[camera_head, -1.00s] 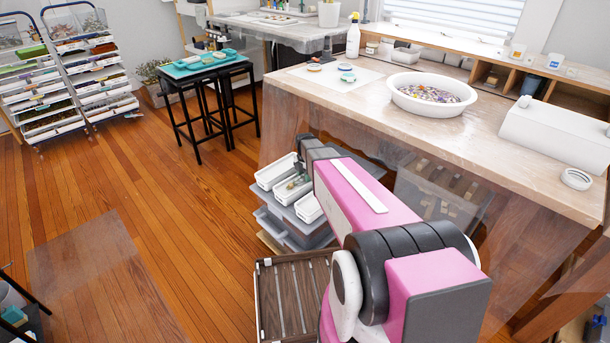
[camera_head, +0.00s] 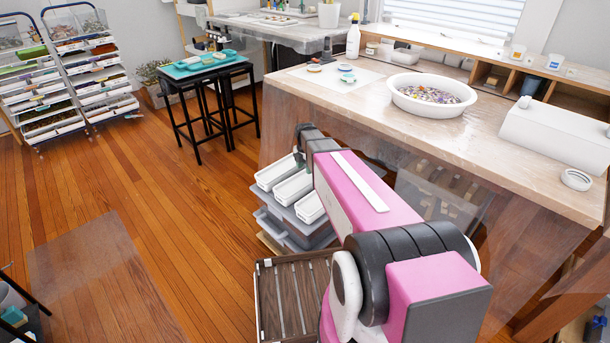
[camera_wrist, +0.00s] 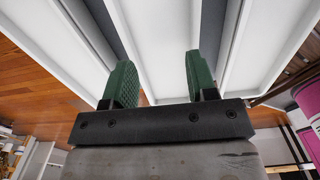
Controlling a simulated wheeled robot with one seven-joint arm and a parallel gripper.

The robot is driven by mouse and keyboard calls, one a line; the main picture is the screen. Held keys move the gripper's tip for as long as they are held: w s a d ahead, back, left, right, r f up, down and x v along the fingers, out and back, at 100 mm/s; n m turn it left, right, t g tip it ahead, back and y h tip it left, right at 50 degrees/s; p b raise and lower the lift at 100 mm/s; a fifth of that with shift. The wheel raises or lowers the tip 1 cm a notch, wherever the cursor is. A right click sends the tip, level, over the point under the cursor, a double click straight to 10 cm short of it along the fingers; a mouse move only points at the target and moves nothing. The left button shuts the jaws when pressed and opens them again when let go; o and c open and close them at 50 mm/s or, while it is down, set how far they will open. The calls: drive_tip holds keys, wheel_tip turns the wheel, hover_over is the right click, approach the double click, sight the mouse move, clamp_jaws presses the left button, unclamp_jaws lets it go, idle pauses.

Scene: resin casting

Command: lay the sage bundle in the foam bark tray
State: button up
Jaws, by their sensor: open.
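My gripper (camera_wrist: 160,75) is open, with its two green textured fingers apart and nothing visible between them. In the head view my gripper (camera_head: 299,158) is small and partly hidden by my arm, above the back part of the white trays. Three long white trays lie side by side: a left one (camera_head: 274,173), a middle one (camera_head: 292,188) and a right one (camera_head: 309,208). In the wrist view the middle tray (camera_wrist: 160,35) runs between the fingers, and its visible floor looks bare. I cannot make out the sage bundle or tell which tray is the foam bark one.
The white trays rest on stacked grey bins (camera_head: 280,228). A slatted brown crate (camera_head: 288,290) stands on the floor in front. The wooden workbench (camera_head: 450,140) with a white bowl (camera_head: 400,92) is behind and right.

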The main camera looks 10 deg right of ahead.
wheel_tip(320, 180, up, 8)
drive_tip(key=s+f+m, duration=0.3)
drive_tip(key=s+m, duration=2)
drive_tip(key=m, duration=0.1)
drive_tip(key=shift+s+f+m, duration=0.15)
drive_tip(key=shift+f+m, duration=0.05)
drive_tip(key=shift+m, duration=0.2)
